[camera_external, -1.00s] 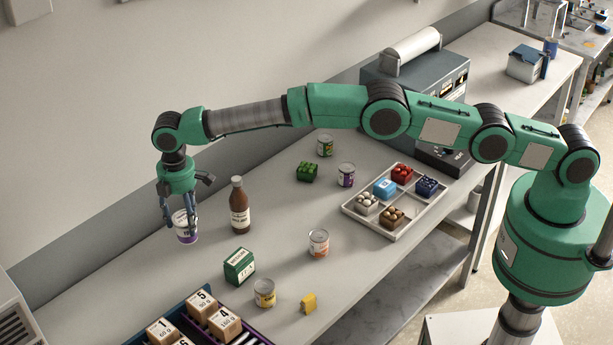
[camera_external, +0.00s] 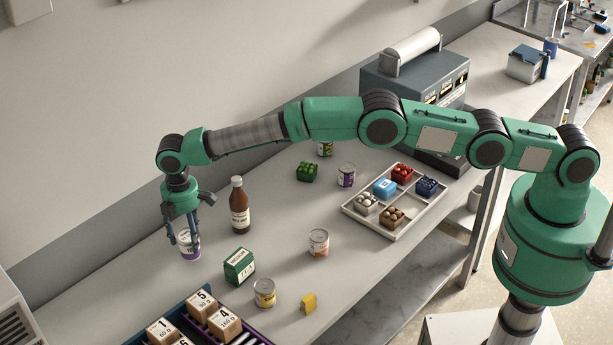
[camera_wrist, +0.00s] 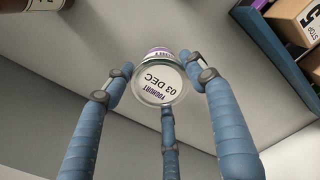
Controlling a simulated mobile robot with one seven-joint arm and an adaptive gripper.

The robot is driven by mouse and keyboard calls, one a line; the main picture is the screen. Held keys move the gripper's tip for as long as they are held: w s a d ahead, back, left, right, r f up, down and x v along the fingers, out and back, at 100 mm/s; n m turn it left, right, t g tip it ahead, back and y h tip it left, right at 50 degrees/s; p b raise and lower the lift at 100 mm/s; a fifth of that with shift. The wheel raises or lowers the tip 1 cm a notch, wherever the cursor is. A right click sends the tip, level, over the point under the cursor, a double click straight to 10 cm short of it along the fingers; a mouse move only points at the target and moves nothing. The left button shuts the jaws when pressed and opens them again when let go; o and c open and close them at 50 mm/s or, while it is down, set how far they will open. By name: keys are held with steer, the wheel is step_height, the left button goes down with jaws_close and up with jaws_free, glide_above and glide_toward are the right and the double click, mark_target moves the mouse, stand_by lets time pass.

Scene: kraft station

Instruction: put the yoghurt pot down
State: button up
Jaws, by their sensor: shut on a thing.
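The yoghurt pot (camera_external: 189,245) is white with a purple band. My gripper (camera_external: 184,230) is shut on it, pointing down, at the left part of the bench. The pot looks upright and very low over the bench top; I cannot tell whether its base touches. In the wrist view the pot (camera_wrist: 160,82) shows its round lid, marked "YOGHURT 03 DEC", between the blue fingers of my gripper (camera_wrist: 163,90). The fingers partly hide the pot in the external view.
A brown bottle (camera_external: 239,206) stands just right of the pot, and a green box (camera_external: 239,267) stands in front. A crate of numbered boxes (camera_external: 178,304) lies at the near edge. Cans and a divided tray (camera_external: 393,237) are further right. Bare bench surrounds the pot.

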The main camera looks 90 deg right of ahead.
mark_target(187, 235)
steer(key=shift+f, duration=1.55)
steer(key=shift+f, duration=0.2)
steer(key=o, duration=1.4)
steer(key=shift+r, duration=0.15)
step_height(187, 235, up, 12)
steer(key=shift+r, duration=0.1)
